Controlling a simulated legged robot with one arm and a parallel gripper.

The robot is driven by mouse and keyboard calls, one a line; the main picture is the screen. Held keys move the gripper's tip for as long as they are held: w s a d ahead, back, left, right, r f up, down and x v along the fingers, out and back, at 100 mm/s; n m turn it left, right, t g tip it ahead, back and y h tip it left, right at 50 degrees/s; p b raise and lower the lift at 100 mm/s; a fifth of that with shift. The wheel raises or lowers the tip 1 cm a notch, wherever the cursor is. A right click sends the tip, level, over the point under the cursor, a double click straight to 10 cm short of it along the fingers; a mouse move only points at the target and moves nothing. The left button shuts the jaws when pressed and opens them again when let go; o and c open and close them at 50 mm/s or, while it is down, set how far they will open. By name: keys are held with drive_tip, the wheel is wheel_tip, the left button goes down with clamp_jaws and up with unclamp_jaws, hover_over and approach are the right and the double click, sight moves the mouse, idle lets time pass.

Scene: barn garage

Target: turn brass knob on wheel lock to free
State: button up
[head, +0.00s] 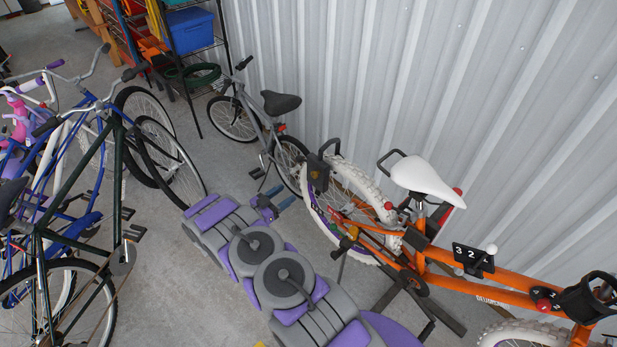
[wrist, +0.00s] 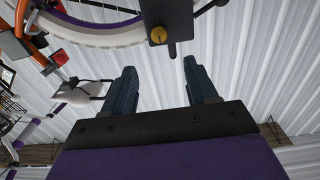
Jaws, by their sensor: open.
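The wheel lock (head: 319,178) is a dark block with a black shackle, on the white-tyred rear wheel of the orange bike (head: 440,262). Its brass knob (head: 314,174) is small and hard to make out in the head view. In the wrist view the lock (wrist: 168,12) is at the top edge, partly cut off, and the round brass knob (wrist: 158,35) faces me. My gripper (head: 283,193) has blue fingers spread apart with nothing between them. It is left of and below the lock in the head view. In the wrist view the knob lies beyond the fingertips (wrist: 158,66), apart from them.
A corrugated metal wall (head: 400,90) stands behind the orange bike. A small grey bike (head: 262,120) leans near it. Several bikes (head: 75,190) crowd the left. A shelf with a blue bin (head: 190,30) is at the back. Bare concrete floor (head: 215,165) shows between.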

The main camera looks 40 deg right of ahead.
sight(313, 175)
drive_tip(key=d, duration=0.4)
drive_tip(key=d+b, duration=0.1)
drive_tip(key=d, duration=0.4)
drive_tip(key=w+d, duration=0.1)
drive_tip(key=d, duration=0.3)
drive_tip(key=shift+d+b, duration=0.15)
drive_tip(key=shift+b, duration=0.15)
drive_tip(key=c, duration=1)
